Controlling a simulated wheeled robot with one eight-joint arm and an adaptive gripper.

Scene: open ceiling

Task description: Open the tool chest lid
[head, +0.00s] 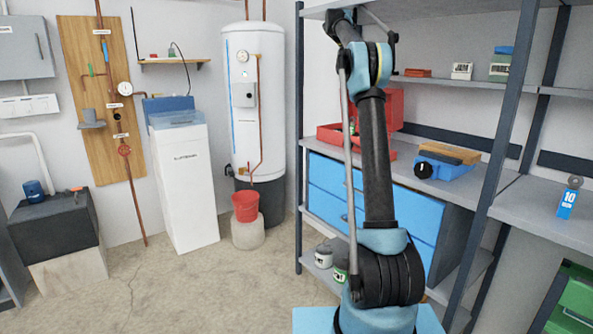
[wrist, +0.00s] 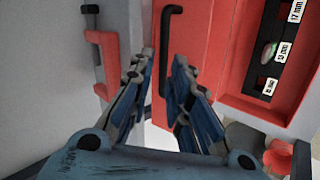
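The red tool chest (head: 328,133) stands on the shelf unit, partly hidden behind my arm in the head view. A red panel, apparently its lid (head: 396,108), stands raised at its right rear. In the wrist view the chest's open tray (wrist: 226,80) shows labelled sockets inside. A black handle (wrist: 166,45) is on the red surface beside the tray. My gripper (wrist: 160,60) is open, its two blue-and-grey fingers apart with the handle visible between and beyond them. I cannot tell whether they touch it. The head view does not show the gripper.
A blue case with an orange-brown top (head: 447,160) lies right of the chest on the same shelf. Dark shelf posts (head: 510,105) stand near my arm. A red clamp-like part (wrist: 104,62) is left of the fingers. Open floor (head: 190,285) lies to the left.

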